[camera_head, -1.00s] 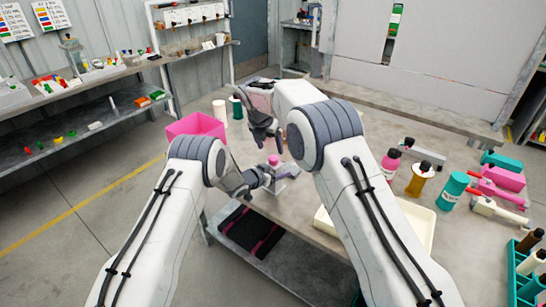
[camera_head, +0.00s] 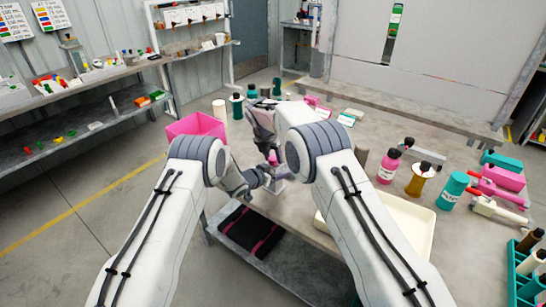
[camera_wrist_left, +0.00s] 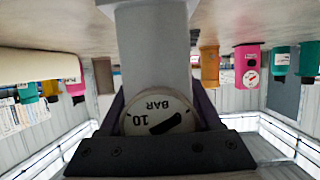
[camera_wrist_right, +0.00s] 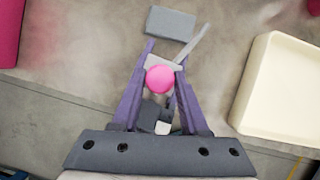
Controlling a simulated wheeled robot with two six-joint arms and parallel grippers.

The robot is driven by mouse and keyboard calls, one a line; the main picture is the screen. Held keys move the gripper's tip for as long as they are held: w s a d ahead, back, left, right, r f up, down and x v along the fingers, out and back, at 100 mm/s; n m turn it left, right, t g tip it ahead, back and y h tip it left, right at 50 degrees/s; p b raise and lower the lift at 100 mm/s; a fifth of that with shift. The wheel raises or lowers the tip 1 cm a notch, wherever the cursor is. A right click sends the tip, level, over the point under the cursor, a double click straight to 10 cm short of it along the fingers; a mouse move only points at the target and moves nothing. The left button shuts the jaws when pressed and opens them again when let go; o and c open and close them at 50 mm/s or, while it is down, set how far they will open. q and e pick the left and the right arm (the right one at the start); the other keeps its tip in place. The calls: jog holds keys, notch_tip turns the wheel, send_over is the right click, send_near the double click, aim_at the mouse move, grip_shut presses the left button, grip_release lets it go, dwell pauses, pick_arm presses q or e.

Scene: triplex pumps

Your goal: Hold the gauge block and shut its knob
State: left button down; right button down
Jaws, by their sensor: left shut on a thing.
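The grey gauge block (camera_head: 278,186) stands near the table's front left edge. Its gauge dial, marked 10 BAR, faces the left wrist camera (camera_wrist_left: 157,112). My left gripper (camera_head: 262,180) is shut on the block from the left. The round pink knob (camera_head: 273,158) tops the block and shows in the right wrist view (camera_wrist_right: 160,79). My right gripper (camera_wrist_right: 163,72) is above the block, its purple fingers open on either side of the knob. Whether they touch it I cannot tell. A thin grey lever (camera_wrist_right: 191,46) shows beyond the knob.
A pink bin (camera_head: 197,126) is left of my grippers. A cream tray (camera_head: 408,212) lies to the right, partly behind my right arm. Pink (camera_head: 388,166), amber (camera_head: 419,179) and teal (camera_head: 452,190) bottles stand farther right. A bottle rack (camera_head: 526,270) is at the right edge.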

jog(key=shift+m, duration=0.7)
jog(key=shift+c, duration=2)
grip_release()
jog(key=shift+h, duration=0.3)
jog(key=v, duration=1.2)
jog(key=shift+w, duration=0.2)
jog(key=shift+r, duration=0.1)
pick_arm(q)
grip_release()
